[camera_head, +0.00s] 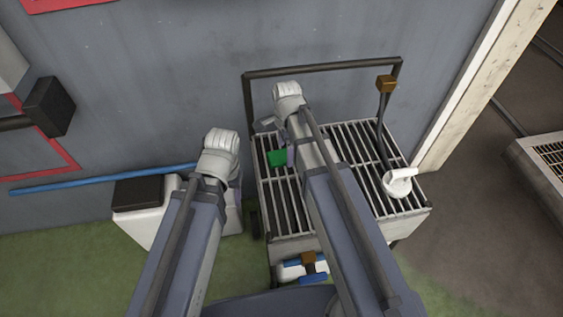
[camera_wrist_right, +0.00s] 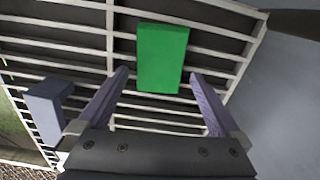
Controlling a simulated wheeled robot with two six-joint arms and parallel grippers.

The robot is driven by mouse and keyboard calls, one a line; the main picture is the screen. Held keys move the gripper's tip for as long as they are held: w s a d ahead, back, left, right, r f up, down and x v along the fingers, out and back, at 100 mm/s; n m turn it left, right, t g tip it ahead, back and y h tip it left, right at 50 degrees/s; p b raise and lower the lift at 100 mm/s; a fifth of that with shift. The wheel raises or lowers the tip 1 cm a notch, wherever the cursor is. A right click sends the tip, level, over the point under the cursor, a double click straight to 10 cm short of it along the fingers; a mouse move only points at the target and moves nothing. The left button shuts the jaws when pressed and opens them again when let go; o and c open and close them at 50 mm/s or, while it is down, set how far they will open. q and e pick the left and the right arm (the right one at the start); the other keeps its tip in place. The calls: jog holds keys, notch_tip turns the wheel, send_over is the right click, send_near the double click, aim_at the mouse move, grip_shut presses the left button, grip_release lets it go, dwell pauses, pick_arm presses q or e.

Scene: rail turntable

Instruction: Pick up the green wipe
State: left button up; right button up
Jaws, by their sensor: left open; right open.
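The green wipe (camera_head: 278,158) is a small green block lying on the slatted top of the cart (camera_head: 415,203), left of my right arm in the head view. It also shows in the right wrist view (camera_wrist_right: 162,58), ahead of and between the fingers. My right gripper (camera_wrist_right: 158,95) is open and empty, with the wipe just beyond its fingertips; I cannot tell how high it is above the slats. In the head view the right gripper is mostly hidden behind its own wrist. My left arm reaches in left of the cart, and its gripper is hidden behind the wrist there.
A white cup-like item (camera_head: 399,183) sits at the cart's right. A handle rail (camera_head: 320,67) rises at the back against the wall. A white bin with a black lid (camera_head: 140,193) stands left.

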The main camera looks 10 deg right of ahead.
aim_at(285, 155)
jog(key=shift+f+b, duration=0.3)
jog(key=shift+f, duration=0.4)
pick_arm(q)
jog(key=shift+f, duration=0.65)
pick_arm(e)
jog(key=shift+r, duration=0.1)
jog(key=c, duration=1.2)
pick_arm(q)
jog(key=shift+r, duration=0.1)
pick_arm(e)
jog(key=shift+c, duration=0.2)
pick_arm(q)
notch_tip(285, 155, up, 10)
jog(key=p, duration=1)
pick_arm(e)
notch_tip(285, 155, up, 10)
